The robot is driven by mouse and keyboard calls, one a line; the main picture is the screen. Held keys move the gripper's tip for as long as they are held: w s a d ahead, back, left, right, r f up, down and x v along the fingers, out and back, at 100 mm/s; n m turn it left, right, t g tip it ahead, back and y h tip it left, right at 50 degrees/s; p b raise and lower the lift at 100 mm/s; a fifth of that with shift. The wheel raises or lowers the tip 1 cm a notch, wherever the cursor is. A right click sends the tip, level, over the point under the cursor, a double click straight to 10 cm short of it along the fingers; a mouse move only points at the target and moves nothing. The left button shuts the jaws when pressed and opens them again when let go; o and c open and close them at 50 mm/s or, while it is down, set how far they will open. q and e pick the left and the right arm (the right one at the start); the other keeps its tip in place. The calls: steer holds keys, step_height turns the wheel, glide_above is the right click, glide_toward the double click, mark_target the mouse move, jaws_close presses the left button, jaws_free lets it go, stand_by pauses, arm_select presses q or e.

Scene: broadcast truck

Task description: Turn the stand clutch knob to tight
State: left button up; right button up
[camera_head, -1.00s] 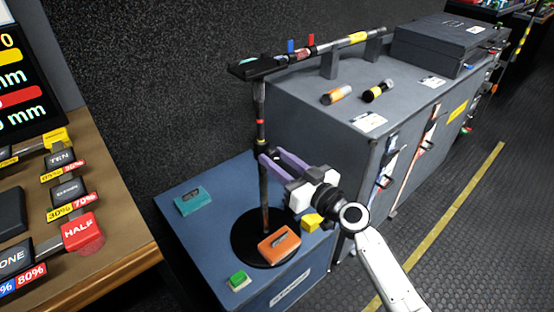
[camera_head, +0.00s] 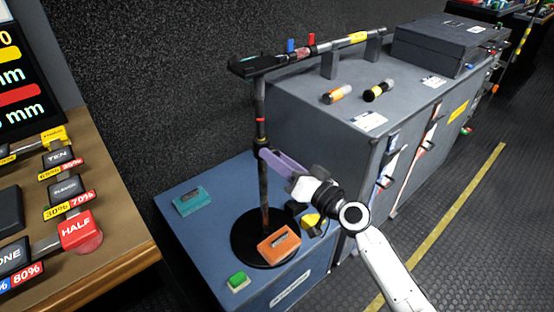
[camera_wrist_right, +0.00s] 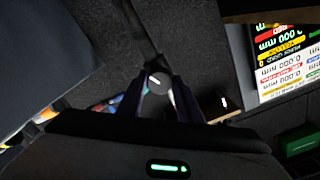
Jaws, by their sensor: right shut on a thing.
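The stand is a thin dark pole (camera_head: 264,194) rising from a round black base (camera_head: 243,250) on a blue cabinet. The clutch knob shows in the right wrist view as a grey round face (camera_wrist_right: 157,82) with a pale line on it, tilted from upper left to lower right. My right gripper (camera_head: 264,152) reaches the pole from the right with purple fingers. In the wrist view its two fingers (camera_wrist_right: 158,92) lie on both sides of the knob, shut on it. In the head view the fingers hide the knob. My left gripper is not in view.
A grey cabinet (camera_head: 320,122) stands behind. A wooden desk (camera_head: 110,250) is at the left.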

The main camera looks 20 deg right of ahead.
steer(key=m+p, duration=0.4)
steer(key=m, duration=1.8)
steer(key=shift+p, duration=0.3)
steer(key=shift+f, duration=0.1)
steer(key=o, duration=1)
steer(key=shift+o, duration=0.2)
steer(key=shift+s, duration=0.1)
